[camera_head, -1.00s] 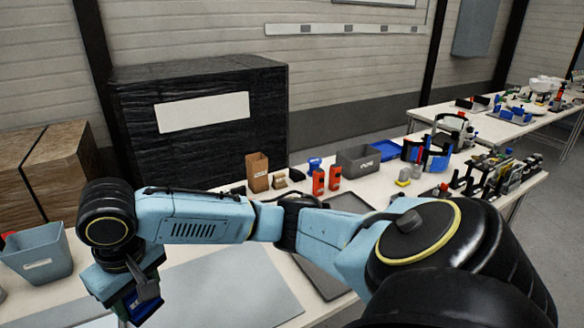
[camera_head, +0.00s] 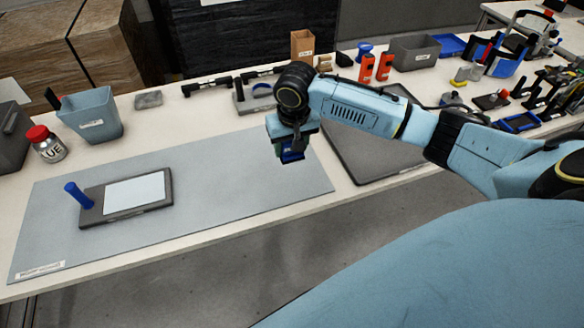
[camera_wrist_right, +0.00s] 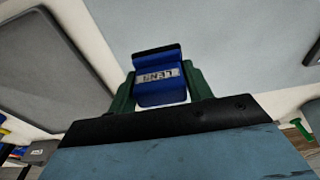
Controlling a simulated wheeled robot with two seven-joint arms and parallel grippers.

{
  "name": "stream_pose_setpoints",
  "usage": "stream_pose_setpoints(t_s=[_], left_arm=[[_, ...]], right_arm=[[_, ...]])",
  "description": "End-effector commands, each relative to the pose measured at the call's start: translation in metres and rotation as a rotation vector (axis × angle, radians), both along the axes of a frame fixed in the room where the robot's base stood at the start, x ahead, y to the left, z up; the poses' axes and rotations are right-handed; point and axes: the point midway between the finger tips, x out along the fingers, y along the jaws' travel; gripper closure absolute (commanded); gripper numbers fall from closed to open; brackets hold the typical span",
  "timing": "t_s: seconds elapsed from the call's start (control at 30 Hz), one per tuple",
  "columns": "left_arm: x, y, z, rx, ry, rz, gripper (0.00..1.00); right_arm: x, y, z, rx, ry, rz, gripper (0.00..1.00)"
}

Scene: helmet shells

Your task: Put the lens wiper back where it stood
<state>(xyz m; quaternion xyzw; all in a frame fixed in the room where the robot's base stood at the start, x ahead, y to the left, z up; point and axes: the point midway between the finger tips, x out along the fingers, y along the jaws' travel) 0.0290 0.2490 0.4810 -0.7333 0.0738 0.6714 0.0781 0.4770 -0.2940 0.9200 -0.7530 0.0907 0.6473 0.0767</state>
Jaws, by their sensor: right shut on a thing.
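The lens wiper (camera_head: 292,156) is a small blue block between the jaws of my right gripper (camera_head: 288,145). In the right wrist view the wiper (camera_wrist_right: 160,86) has a pale label on its face, and the green fingers of the right gripper (camera_wrist_right: 160,92) press on its two sides. In the head view it hangs above the right part of the grey mat (camera_head: 230,185), and appears clear of it. Its lower end is partly hard to make out. My left gripper is not in view.
A blue-grey bin (camera_head: 92,115) and red-capped jar (camera_head: 46,145) stand behind. A dark tray (camera_head: 375,150) lies right of the mat. The mat's middle is clear.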

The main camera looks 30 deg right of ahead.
Motion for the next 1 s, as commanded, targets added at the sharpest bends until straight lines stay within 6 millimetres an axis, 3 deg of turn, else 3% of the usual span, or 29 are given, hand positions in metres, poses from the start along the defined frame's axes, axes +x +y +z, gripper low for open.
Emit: stream_pose_setpoints(t_s=[0.1, 0.37, 0.53, 0.93, 0.97, 1.0], left_arm=[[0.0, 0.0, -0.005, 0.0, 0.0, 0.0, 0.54], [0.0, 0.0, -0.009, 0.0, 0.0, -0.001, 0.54], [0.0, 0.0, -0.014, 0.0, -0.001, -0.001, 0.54], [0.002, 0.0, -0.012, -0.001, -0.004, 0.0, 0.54], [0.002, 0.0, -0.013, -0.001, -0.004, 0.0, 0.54], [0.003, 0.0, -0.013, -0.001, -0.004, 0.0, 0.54]], right_arm=[[0.0, 0.001, -0.023, 0.0, 0.002, 0.001, 0.68], [0.0, 0.001, -0.045, 0.0, 0.002, 0.002, 0.68], [-0.001, 0.001, -0.07, 0.0, 0.002, 0.003, 0.68], [0.0, 0.001, -0.075, 0.001, 0.001, 0.002, 0.68], [0.0, 0.001, -0.075, 0.001, 0.0, 0.002, 0.47], [0.0, 0.001, -0.075, 0.001, 0.0, 0.002, 0.42]])
